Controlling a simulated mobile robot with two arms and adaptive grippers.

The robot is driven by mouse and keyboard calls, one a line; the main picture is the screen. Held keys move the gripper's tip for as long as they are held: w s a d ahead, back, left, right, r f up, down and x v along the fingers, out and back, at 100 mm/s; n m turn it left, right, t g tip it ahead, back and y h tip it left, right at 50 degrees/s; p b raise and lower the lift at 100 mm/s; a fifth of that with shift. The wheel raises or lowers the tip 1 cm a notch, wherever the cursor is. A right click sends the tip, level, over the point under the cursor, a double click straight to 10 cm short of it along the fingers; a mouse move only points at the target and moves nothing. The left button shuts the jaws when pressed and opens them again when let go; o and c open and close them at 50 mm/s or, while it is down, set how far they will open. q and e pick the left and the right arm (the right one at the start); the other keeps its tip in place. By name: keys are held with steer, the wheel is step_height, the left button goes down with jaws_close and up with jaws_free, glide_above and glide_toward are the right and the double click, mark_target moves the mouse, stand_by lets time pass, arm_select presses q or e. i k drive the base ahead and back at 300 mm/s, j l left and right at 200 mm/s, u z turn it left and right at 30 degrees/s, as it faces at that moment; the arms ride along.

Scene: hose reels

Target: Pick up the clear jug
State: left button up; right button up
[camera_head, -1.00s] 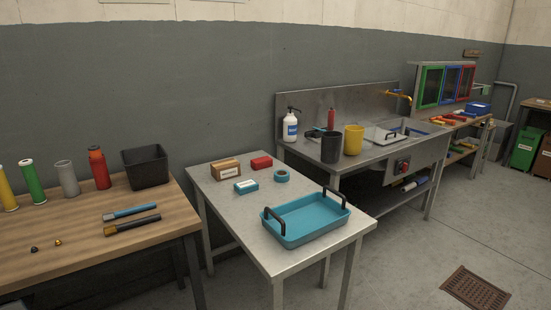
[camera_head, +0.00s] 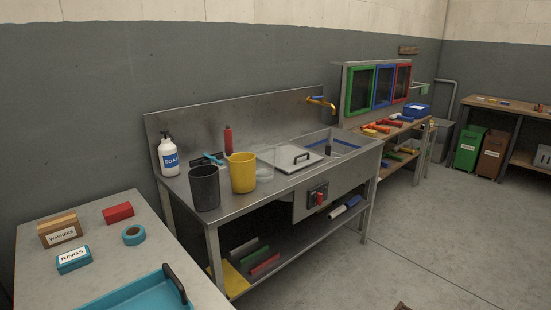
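A clear, see-through vessel (camera_head: 266,165), which looks like the clear jug, stands on the steel sink counter (camera_head: 228,206). It is just right of and partly behind a yellow jug (camera_head: 242,175), and its outline is faint. A dark grey jug (camera_head: 205,190) stands left of the yellow one, nearer the counter's front left. Neither of my grippers is in view.
A soap bottle (camera_head: 168,158) and a red bottle (camera_head: 228,139) stand behind the jugs. A white lid or board with a handle (camera_head: 292,158) lies right of the clear vessel by the sink. A metal table with a blue tray (camera_head: 135,295) is at front left.

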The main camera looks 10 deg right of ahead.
mark_target(266, 162)
steer(key=i+l, duration=0.35)
steer(key=l, duration=0.2)
steer(key=i+l+z, duration=0.1)
steer(key=i+l, duration=0.25)
steer(key=l, duration=0.2)
steer(key=i+l, duration=0.4)
steer(key=l+z, duration=0.05)
steer(key=l, duration=0.05)
